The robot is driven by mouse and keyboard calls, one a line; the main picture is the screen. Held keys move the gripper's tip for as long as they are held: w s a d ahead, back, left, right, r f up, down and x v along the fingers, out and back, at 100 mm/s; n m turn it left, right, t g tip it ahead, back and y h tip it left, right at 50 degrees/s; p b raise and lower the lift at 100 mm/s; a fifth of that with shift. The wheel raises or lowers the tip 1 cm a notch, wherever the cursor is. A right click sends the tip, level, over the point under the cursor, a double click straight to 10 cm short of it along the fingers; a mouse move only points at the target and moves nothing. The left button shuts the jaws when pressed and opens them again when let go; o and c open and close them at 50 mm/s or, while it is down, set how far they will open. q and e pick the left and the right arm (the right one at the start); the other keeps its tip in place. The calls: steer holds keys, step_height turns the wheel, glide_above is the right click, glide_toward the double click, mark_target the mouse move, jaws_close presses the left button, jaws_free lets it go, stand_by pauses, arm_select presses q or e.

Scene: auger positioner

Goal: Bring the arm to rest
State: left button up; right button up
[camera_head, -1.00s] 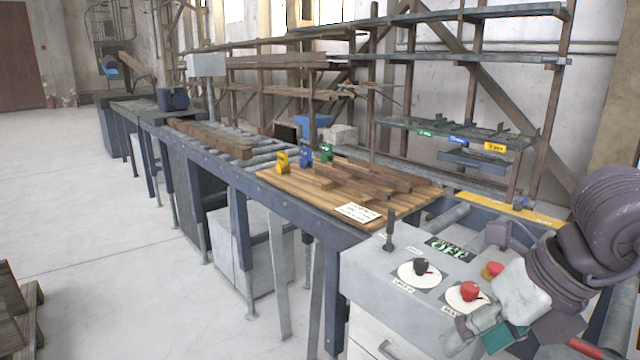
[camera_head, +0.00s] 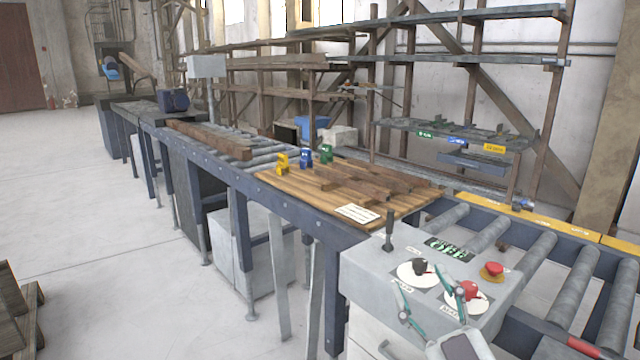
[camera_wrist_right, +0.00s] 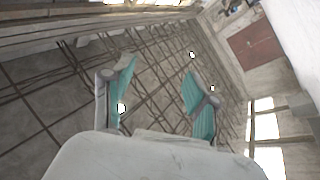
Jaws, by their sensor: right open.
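My right gripper (camera_head: 432,310) is at the bottom right of the head view, in front of the grey control box (camera_head: 372,287). Its two teal-padded fingers stand well apart with nothing between them. In the right wrist view the gripper (camera_wrist_right: 158,95) is also open and empty, with only the distant room behind it. I cannot tell whether it touches the control box. Most of the right arm is outside the head view. My left gripper does not show.
The control box carries a black knob (camera_head: 420,266), a red knob (camera_head: 469,289), a red button (camera_head: 492,269) and a black lever (camera_head: 390,230). A wooden board (camera_head: 290,190) with dark planks lies on the roller conveyor behind it. Rollers (camera_head: 535,260) lie bare at right.

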steer(key=s+d+f+m+g+h, duration=0.2)
steer(key=s+f+g, duration=0.15)
steer(key=f, duration=0.55)
steer(key=s+d+f+m+g+h, duration=0.2)
steer(key=s+f+g+h, duration=0.15)
steer(key=f, duration=0.65)
steer(key=s+d+f+m+g+h, duration=0.1)
steer(key=s+d+f+m+g, duration=0.15)
steer(key=f+g, duration=0.45)
steer(key=s+f+g, duration=0.4)
steer(key=s+f, duration=0.8)
steer(key=s, duration=0.1)
step_height(320, 180, down, 24)
steer(key=s+g, duration=0.2)
steer(key=s+d+f, duration=0.2)
steer(key=s+f, duration=1.4)
steer(key=shift+s+d+f+g, duration=0.2)
steer(key=shift+f+g, duration=0.15)
steer(key=shift+g, duration=0.05)
steer(key=shift+n, duration=0.25)
